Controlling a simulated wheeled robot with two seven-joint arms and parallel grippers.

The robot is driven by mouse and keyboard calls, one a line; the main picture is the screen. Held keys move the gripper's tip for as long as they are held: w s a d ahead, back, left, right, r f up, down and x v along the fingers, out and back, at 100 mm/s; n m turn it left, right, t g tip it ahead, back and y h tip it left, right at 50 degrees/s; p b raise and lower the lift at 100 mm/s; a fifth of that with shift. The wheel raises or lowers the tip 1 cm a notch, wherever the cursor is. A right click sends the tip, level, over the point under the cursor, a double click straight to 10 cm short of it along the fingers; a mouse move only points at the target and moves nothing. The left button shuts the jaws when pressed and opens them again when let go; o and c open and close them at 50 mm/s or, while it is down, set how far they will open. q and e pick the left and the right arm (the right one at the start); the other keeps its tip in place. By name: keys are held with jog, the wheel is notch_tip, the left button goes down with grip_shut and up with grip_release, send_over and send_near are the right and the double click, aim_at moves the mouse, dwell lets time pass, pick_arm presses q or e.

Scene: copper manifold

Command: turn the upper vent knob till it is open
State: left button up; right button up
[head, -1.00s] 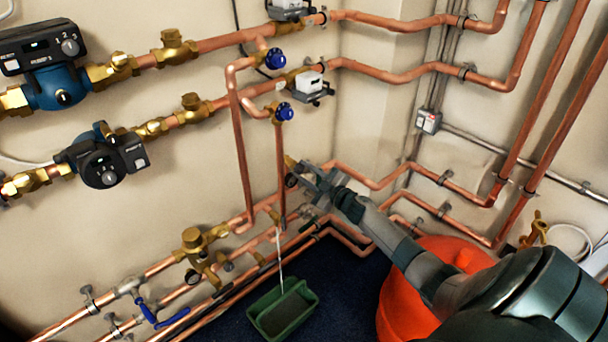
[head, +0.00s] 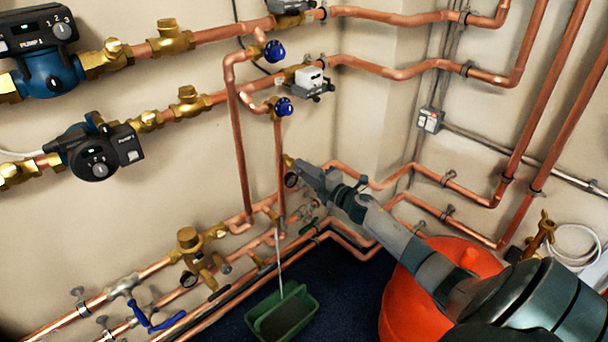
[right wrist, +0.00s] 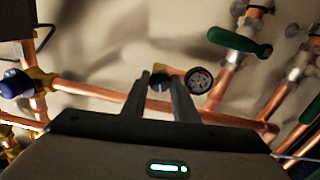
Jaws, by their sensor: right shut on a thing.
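The upper vent knob (right wrist: 160,81) is a small dark round knob in the right wrist view. It sits between the fingertips of my right gripper (right wrist: 161,84), which is shut on it. A brass fitting (right wrist: 176,72) shows just behind it, with a round pressure gauge (right wrist: 200,80) to its right. In the head view my right gripper (head: 304,172) is at the copper pipes near the wall corner, beside the brass fitting (head: 288,161). There the knob is hidden by the gripper, and its open or shut position cannot be read. My left gripper is not in view.
Two blue valve knobs (head: 275,51) (head: 283,107) are above the gripper. Copper pipes (head: 237,150) run close to its left. A green tray (head: 283,316) and an orange vessel (head: 400,300) stand below. A green lever (right wrist: 238,40) shows in the wrist view.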

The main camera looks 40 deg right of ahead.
jog(key=shift+f+n, duration=0.15)
jog(key=shift+n, duration=0.55)
jog(key=shift+n+b, duration=0.3)
jog(key=shift+b, duration=0.05)
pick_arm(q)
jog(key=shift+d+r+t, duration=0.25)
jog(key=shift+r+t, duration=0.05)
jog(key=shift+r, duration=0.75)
pick_arm(e)
jog(key=shift+n, duration=0.4)
jog(key=o, duration=1.1)
jog(key=shift+c, duration=0.2)
jog(key=shift+s, duration=0.15)
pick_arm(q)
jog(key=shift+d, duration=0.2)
pick_arm(e)
jog(key=s+d, duration=0.1)
jog(key=s, duration=1.6)
jog(key=shift+d, duration=0.2)
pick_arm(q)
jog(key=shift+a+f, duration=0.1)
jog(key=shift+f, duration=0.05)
pick_arm(e)
jog(key=shift+s, duration=0.1)
